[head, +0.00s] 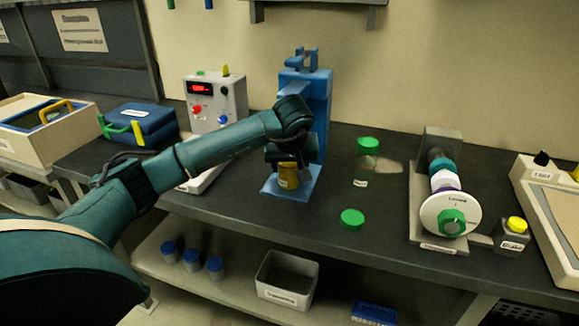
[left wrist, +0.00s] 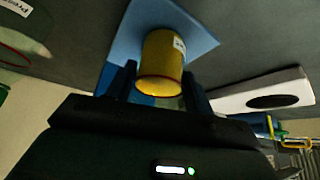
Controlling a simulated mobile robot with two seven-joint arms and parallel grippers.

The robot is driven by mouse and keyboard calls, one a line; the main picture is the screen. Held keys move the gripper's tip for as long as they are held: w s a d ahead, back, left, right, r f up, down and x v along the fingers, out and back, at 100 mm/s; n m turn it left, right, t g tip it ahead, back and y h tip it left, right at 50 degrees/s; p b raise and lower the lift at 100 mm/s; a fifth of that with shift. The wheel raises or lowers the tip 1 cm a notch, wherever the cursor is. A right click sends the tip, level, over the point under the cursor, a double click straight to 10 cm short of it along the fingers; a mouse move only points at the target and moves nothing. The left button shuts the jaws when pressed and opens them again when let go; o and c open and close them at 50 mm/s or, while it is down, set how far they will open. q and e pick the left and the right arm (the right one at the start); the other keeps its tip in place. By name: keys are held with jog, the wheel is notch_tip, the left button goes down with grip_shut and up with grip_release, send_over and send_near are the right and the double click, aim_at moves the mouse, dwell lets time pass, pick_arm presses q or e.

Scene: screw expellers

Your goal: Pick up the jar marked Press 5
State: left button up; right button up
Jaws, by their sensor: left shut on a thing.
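My left gripper (head: 287,168) is in the middle of the head view, at the foot of the blue press (head: 318,105). It is shut on a yellow jar (head: 289,178), which is at the press's light blue base plate (head: 297,194). In the left wrist view the yellow jar (left wrist: 160,62) is between the two dark fingers (left wrist: 158,88), with a small white label too small to read. A clear jar with a green lid (head: 367,147) stands to the right; its label is not fully legible. My right gripper is not in view.
A green lid (head: 352,217) lies near the bench's front. A grey control box (head: 216,103) stands left of the press. A device with a white dial (head: 450,213) and a grey jar with a yellow lid (head: 512,236) are at the right. The lower shelf holds a grey bin (head: 287,290).

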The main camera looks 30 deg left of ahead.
pick_arm(q)
jog(key=shift+c, duration=1.2)
jog(key=shift+r, duration=0.1)
